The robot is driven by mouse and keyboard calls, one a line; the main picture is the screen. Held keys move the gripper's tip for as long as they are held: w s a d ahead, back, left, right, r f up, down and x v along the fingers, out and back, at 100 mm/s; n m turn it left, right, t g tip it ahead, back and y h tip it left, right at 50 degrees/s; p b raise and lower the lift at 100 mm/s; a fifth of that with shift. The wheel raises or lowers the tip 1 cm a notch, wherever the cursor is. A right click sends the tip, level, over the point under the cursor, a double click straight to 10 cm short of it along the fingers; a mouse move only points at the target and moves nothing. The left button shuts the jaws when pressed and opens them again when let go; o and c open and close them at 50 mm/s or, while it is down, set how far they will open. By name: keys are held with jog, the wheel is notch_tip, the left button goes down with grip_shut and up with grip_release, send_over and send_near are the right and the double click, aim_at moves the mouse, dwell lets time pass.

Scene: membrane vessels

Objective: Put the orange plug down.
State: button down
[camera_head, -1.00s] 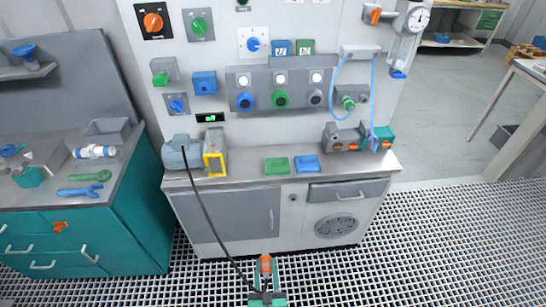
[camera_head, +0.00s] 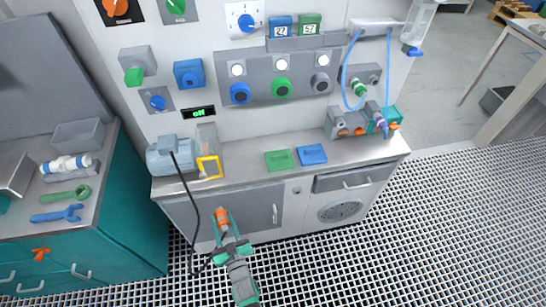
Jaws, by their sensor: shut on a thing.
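The orange plug (camera_head: 222,217) is between the teal fingers of my gripper (camera_head: 225,222), in front of the grey cabinet door below the bench top (camera_head: 240,177). My gripper is shut on the plug, and the plug's far end points up toward the bench. The fingers partly cover the plug. A black cable (camera_head: 191,200) runs from the grey-blue motor (camera_head: 170,158) at the bench's left end, over the front edge and down toward my gripper. Where it joins the plug is hard to see.
A yellow frame (camera_head: 209,167) stands beside the motor. A green pad (camera_head: 279,160) and a blue pad (camera_head: 312,154) lie mid-bench. Grey and teal valve blocks (camera_head: 345,124) stand at the right. Bare bench lies between the yellow frame and green pad.

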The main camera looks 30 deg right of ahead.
jog(key=s+d+r+m+h, duration=0.1)
jog(key=d+r, duration=0.3)
jog(key=r, duration=0.5)
jog(key=d+r+h, duration=0.1)
jog(key=d+r, duration=0.2)
jog(key=r, duration=0.5)
jog(key=s+d+r+m+h, duration=0.1)
jog(key=d+r, duration=0.3)
jog(key=r, duration=0.5)
send_over(243, 166)
jog(key=s, duration=0.1)
jog(key=shift+g, duration=0.3)
notch_tip(243, 166, down, 8)
jog(key=shift+s+a+f, duration=0.1)
jog(key=shift+w+f, duration=0.45)
jog(key=shift+f, duration=1.75)
jog(key=shift+f, duration=0.4)
jog(key=c, duration=1.1)
grip_release()
